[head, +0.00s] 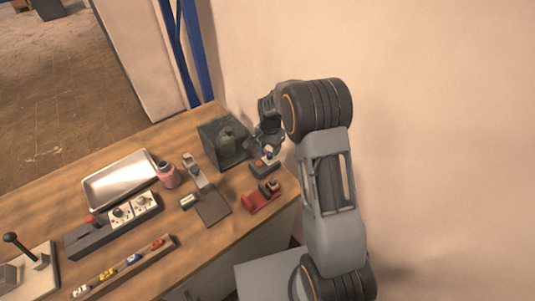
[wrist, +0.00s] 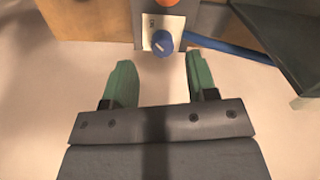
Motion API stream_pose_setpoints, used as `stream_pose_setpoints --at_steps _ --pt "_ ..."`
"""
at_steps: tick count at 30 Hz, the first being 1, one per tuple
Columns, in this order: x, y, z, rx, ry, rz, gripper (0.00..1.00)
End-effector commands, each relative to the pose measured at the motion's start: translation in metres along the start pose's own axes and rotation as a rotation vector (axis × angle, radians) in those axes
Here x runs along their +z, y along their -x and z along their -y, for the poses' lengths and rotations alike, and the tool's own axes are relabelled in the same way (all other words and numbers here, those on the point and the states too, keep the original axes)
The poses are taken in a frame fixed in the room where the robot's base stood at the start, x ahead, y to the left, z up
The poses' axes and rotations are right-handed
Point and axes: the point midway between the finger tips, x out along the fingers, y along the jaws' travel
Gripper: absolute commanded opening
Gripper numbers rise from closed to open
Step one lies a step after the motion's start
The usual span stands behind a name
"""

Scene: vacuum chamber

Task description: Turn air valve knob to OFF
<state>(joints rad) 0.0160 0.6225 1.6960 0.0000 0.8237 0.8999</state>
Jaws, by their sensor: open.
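The blue air valve knob (wrist: 162,41) sits on a white plate (wrist: 174,24) in the wrist view, with a pale pointer mark on it. A small blue spot, likely the knob (head: 268,155), shows in the head view beside my gripper (head: 264,144). In the wrist view my gripper (wrist: 161,78) is open, its two green fingers apart with nothing between them. The knob lies just beyond the fingertips, roughly centred between them, and is not touched.
A dark chamber box (head: 212,132) stands left of my gripper, and a blue hose (wrist: 230,48) runs right from the valve. A red device (head: 262,198), a pink jar (head: 168,176), a metal tray (head: 120,181) and a switch panel (head: 92,231) are on the wooden bench. A wall is behind.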

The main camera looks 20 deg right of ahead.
Motion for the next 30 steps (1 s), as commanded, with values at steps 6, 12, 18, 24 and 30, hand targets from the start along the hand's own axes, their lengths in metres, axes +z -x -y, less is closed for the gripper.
stream_pose_setpoints --at_steps 6,12,18,24,30 --pt "0.0 -0.03 0.0 0.001 0.001 0.001 0.52" --pt "0.0 -0.044 0.0 0.0 0.001 0.0 0.52" --pt "0.0 -0.048 0.0 -0.001 0.001 0.0 0.52" --pt "0.0 -0.048 0.0 -0.001 0.0 0.0 0.49" --pt "0.0 -0.048 0.0 -0.001 0.0 -0.001 0.3"
